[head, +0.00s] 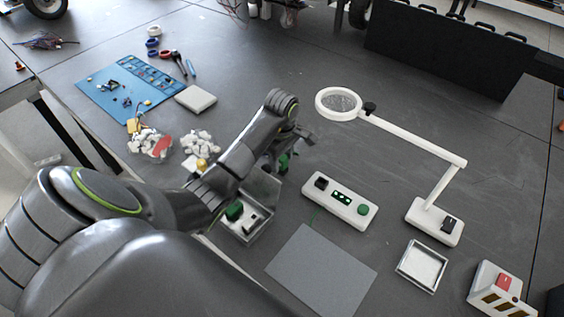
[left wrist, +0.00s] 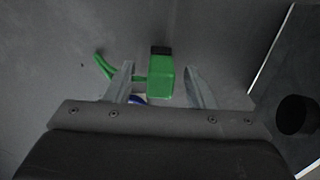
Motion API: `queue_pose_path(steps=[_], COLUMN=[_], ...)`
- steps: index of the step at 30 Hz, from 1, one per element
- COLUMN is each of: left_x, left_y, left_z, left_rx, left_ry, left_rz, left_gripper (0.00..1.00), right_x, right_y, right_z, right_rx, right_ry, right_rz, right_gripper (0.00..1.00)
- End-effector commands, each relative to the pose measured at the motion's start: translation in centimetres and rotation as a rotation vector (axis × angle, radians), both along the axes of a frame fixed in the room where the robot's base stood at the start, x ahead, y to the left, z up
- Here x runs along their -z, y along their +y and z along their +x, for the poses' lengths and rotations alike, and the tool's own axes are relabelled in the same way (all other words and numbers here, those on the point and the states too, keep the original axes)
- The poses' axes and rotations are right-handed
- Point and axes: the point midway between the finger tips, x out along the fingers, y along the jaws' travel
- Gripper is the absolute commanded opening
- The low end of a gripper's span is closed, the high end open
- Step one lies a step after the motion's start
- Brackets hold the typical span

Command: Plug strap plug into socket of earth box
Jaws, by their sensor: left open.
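The green strap plug (left wrist: 160,78), a block with a black end, lies between the fingers of my left gripper (left wrist: 160,88) in the left wrist view. Gaps show on both sides of it, so the open fingers are not clamped on it. A green strap piece (left wrist: 104,66) is left of the fingers. In the head view, green parts (head: 283,162) show beside my left gripper (head: 280,158), which is partly hidden by my arm. The white earth box (head: 340,201) lies right of the gripper, with a black block, a dark-green panel and a green round part on top.
A metal tray (head: 262,222) with green and black parts is partly behind my arm. A grey mat (head: 322,270) lies in front of the earth box. A magnifier lamp (head: 415,140) and a white-rimmed tray (head: 421,266) stand right. A blue mat (head: 100,95) lies at the back left.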

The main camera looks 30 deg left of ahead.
Motion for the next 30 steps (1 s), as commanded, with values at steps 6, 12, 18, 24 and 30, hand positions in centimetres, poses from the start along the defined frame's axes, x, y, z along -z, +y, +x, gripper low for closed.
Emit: queue_pose_path(steps=[6,12,18,24,30], left_x=[0.1,0.1,0.1,0.0,-2.2], left_y=[0.0,0.0,0.0,0.0,0.0], left_z=[0.0,0.0,0.0,0.0,0.1], left_rx=[0.000,0.000,0.000,0.000,0.001], left_ry=[0.000,0.000,0.000,-0.001,-0.005], left_rz=[0.000,0.000,0.000,0.001,0.003], left_gripper=[0.49,0.23,0.01,0.01,0.01], right_x=[0.0,0.0,0.0,0.0,0.6], right_y=[0.0,0.0,0.0,0.0,0.1], right_z=[0.0,0.0,0.0,0.0,0.0], right_rx=[0.000,0.000,0.000,0.000,0.000], right_ry=[0.000,0.000,0.000,0.000,0.000], right_rz=[0.000,0.000,0.000,0.001,0.001], right_gripper=[0.36,0.36,0.36,0.36,0.36])
